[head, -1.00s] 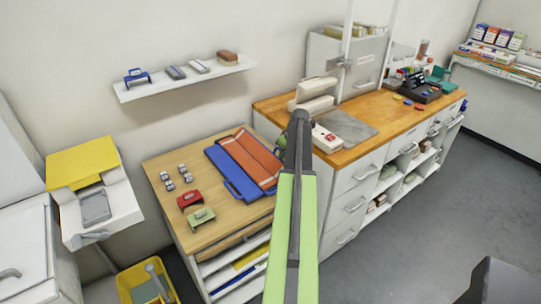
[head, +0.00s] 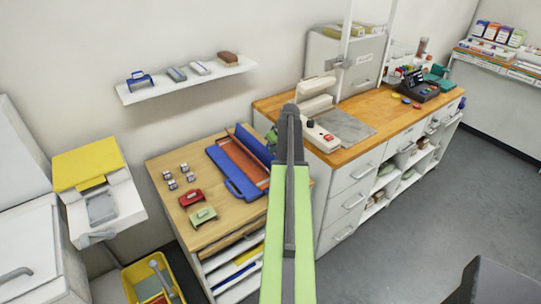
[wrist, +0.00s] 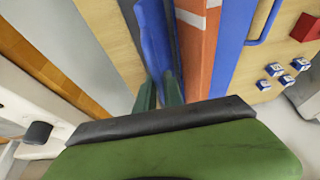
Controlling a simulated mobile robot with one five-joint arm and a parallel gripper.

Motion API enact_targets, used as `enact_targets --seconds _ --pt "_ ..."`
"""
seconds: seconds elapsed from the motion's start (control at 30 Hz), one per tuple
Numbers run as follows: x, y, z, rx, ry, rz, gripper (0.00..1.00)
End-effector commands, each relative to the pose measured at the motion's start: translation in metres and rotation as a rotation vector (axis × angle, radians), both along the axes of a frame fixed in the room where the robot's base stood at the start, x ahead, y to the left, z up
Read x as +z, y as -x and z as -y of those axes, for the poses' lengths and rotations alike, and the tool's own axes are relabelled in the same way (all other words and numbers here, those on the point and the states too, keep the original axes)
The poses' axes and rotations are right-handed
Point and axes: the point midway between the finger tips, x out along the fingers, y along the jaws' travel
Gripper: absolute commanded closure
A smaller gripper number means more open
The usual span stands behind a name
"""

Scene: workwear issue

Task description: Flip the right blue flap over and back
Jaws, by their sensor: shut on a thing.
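A blue folding piece with a handle (head: 233,188) lies on the wooden table. Its orange-red middle panel (head: 243,163) faces up. The right blue flap (head: 254,146) stands raised along the right side, its blue face showing. In the wrist view the blue flap (wrist: 156,38) is seen edge-on between the green fingers of my gripper (wrist: 159,92), which is shut on it. The orange panel (wrist: 197,50) with a pale stripe lies just right of the flap there. In the head view my arm hides most of the gripper.
A higher wooden counter (head: 326,157) with a white machine is at right. A wall shelf (head: 190,80) hangs above.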

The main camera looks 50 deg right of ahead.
Motion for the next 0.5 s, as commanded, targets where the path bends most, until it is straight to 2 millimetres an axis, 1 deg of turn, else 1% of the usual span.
enact_targets --seconds 0.03,0.13,0.17,0.2,0.27,0.33,0.4,0.5 --pt "-0.015 -0.003 0.001 0.003 -0.004 0.001 1.0" --pt "-0.023 -0.004 0.005 0.003 -0.004 0.0 1.0" --pt "-0.023 -0.004 0.005 0.004 -0.004 0.0 0.97" --pt "-0.022 -0.003 0.005 0.004 -0.005 0.0 0.97" --pt "-0.021 -0.003 0.004 0.004 -0.005 0.0 1.0" --pt "-0.019 -0.004 0.001 0.005 -0.004 0.0 1.0" --pt "-0.016 -0.006 -0.005 0.006 -0.004 0.0 0.99" --pt "-0.009 -0.008 -0.017 0.007 -0.003 0.0 0.95"
